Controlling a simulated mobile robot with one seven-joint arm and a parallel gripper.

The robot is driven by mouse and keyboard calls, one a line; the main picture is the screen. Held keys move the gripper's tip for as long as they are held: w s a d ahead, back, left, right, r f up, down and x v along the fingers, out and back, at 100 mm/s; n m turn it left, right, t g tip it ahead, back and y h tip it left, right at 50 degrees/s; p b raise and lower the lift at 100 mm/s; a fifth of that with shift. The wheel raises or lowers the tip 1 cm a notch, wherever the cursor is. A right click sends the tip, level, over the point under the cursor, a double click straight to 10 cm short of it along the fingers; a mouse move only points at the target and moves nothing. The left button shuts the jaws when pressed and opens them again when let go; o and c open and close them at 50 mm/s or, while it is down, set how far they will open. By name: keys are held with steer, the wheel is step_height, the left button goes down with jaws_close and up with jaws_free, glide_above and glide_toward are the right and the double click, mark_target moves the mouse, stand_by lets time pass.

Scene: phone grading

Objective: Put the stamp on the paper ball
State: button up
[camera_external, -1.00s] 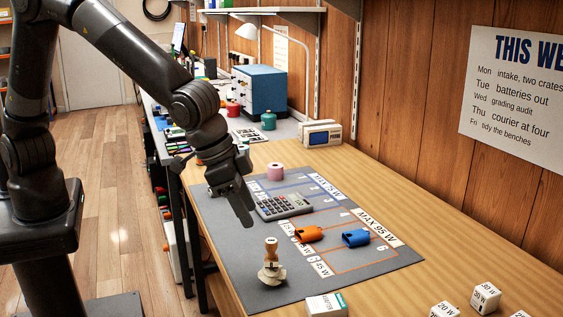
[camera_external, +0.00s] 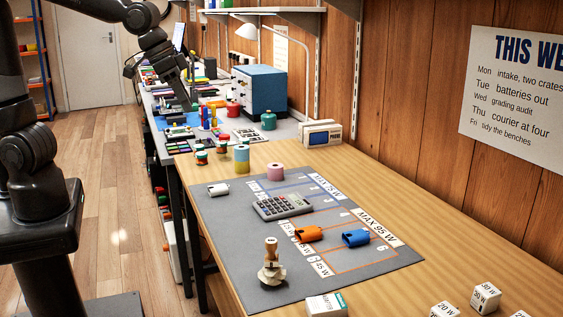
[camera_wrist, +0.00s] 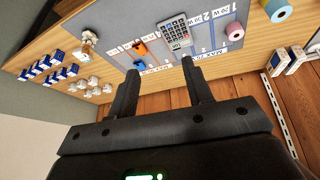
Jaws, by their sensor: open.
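The stamp (camera_external: 271,248), with a wooden handle, stands roughly upright on the crumpled pale paper ball (camera_external: 272,274) at the near left part of the grey mat. The stamp appears to rest on the ball, its lower end against it. In the wrist view the stamp (camera_wrist: 90,36) and paper ball (camera_wrist: 86,51) show small at the upper left. My gripper (camera_external: 188,106) is high and far from them, over the far bench. In the wrist view my gripper (camera_wrist: 158,68) has its two fingers apart with nothing held between them.
The grey mat (camera_external: 235,238) also bears a calculator (camera_external: 283,206), an orange holder (camera_external: 308,234), a blue holder (camera_external: 356,238) and a small white piece (camera_external: 218,190). Tape rolls (camera_external: 275,173) stand at its far end. White cubes (camera_external: 485,297) lie at the near right.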

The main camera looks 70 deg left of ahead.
steer(key=s+a+n+t+y, duration=0.1)
steer(key=s+a, duration=1.3)
steer(key=s, duration=0.2)
steer(key=shift+s+a+r+n+y, duration=0.25)
steer(key=shift+a+r+n+y, duration=0.05)
steer(key=shift+a+r+n, duration=0.1)
